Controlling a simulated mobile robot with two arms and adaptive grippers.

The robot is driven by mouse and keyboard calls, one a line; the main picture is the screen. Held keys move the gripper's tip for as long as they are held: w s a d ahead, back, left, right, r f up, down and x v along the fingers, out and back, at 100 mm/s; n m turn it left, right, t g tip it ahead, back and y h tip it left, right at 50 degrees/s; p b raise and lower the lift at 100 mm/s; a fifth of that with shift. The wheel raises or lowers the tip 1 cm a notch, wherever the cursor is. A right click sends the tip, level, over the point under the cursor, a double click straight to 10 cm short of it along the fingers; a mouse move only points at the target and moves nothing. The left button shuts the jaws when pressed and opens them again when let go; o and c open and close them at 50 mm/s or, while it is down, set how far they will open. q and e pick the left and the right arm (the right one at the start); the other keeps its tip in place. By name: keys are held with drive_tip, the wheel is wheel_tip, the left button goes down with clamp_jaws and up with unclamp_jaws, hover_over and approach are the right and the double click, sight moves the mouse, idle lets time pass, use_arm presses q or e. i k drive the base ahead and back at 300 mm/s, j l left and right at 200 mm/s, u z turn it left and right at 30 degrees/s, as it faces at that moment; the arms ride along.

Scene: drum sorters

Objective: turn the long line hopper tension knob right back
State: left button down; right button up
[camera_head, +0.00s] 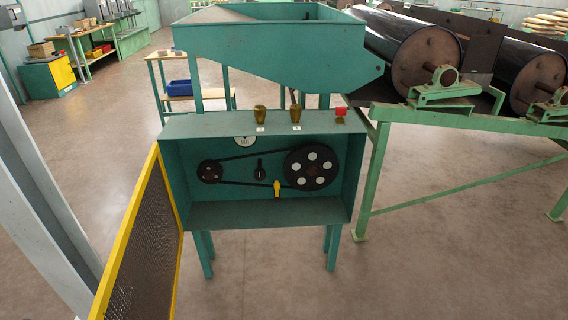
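The teal hopper (270,45) stands on legs in the middle of the view. Below it is an open-fronted teal box (255,214) with a belt drive inside. A small black pulley (210,171) sits at the left and a large black pulley with pale round spots (311,168) at the right, with a belt around both. Between them is a small black upright knob (259,170). A yellow lever or knob (277,188) sits at the lower belt run. I cannot tell for sure which of these is the tension knob. Neither gripper shows.
A yellow-framed mesh guard (147,240) stands at the left front, beside a grey post (38,190). Dark drums on a green frame (376,180) are at right. The floor in front is clear.

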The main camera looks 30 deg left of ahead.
sight(259, 173)
drive_tip(key=i+l+u, duration=0.15)
drive_tip(key=i+u, duration=0.2)
drive_tip(key=i+l+u, duration=0.35)
drive_tip(key=i, duration=0.25)
drive_tip(key=i+l+u, duration=0.4)
drive_tip(key=j, duration=0.1)
